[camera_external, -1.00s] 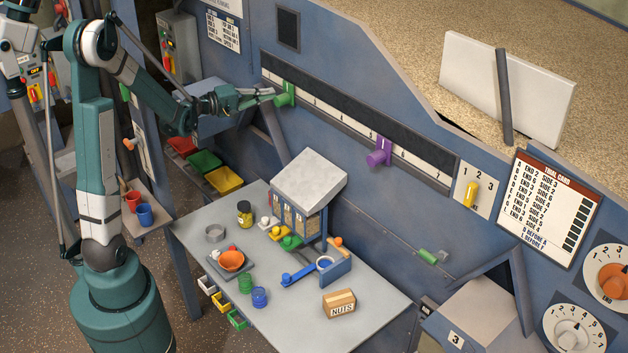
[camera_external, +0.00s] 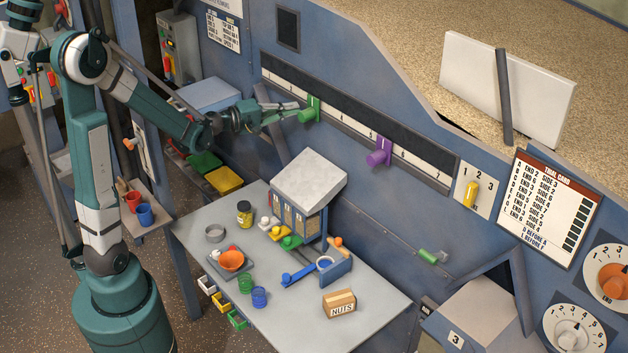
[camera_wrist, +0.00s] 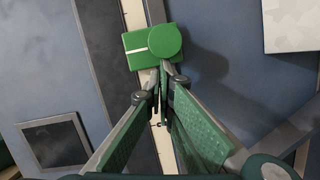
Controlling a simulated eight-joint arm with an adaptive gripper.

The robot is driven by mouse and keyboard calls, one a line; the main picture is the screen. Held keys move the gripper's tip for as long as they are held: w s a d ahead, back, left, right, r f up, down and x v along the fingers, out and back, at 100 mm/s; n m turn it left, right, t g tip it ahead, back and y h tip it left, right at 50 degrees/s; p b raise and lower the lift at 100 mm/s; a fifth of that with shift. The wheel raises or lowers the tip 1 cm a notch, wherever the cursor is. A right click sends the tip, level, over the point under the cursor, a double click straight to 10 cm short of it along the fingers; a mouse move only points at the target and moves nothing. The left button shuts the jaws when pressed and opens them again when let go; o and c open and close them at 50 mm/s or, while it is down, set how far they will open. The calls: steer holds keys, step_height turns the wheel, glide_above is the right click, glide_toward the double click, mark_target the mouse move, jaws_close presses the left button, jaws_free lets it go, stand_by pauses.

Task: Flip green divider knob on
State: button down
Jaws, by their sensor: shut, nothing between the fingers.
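The green divider knob (camera_external: 309,110) sits on the long slotted scale strip (camera_external: 345,124) on the blue machine wall, left of the purple knob (camera_external: 379,151). My gripper (camera_external: 294,112) is at the knob's left side, its fingertips close to or touching it. In the wrist view the green knob (camera_wrist: 152,46) shows a round cap and a block with a white line. My gripper (camera_wrist: 160,72) has its fingertips together just below the knob there, with nothing between them. I cannot tell for certain whether they touch the knob.
A yellow knob (camera_external: 470,193) stands on a 1-2-3 plate at the right. A table (camera_external: 378,310) below holds a small grey-roofed house (camera_external: 309,178), a nuts box (camera_external: 339,303) and several cups.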

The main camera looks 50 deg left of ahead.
steer(key=d, duration=0.8)
steer(key=shift+b, duration=0.4)
steer(key=shift+d, duration=0.15)
steer(key=s+a+r, duration=0.1)
steer(key=s+a, duration=0.5)
steer(key=s, duration=0.3)
steer(key=shift+s+a+r, duration=0.25)
steer(key=shift+s+a, duration=0.05)
steer(key=shift+s, duration=0.05)
stand_by(0.3)
